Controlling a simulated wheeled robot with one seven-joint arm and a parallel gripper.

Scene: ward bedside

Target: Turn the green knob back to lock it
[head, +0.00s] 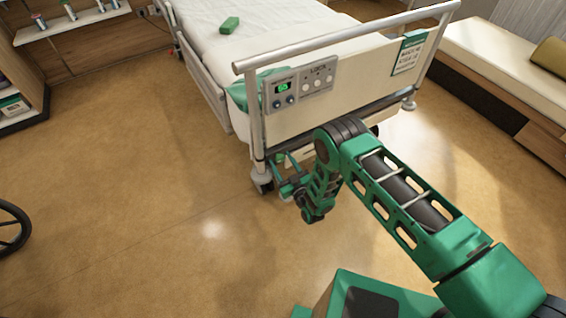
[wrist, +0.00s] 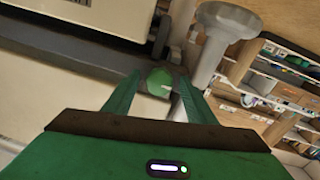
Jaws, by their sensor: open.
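The green knob (wrist: 160,82) shows in the wrist view as a rounded green piece on a dark bar under the bed's foot end. My gripper (wrist: 158,77) is open, with one finger on each side of the knob in that view. I cannot tell whether either finger touches it. In the head view, my gripper (head: 281,168) is low at the bed's near left corner, below the footboard (head: 350,90). I cannot make out the knob there. The lock state cannot be read from these frames.
A pale bed post (wrist: 213,55) stands close by the right finger. A control panel (head: 300,86) and a sign (head: 409,55) are on the footboard. A castor (head: 262,183) is near my gripper. The floor (head: 150,200) at left is clear up to a dark wheel (head: 12,228).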

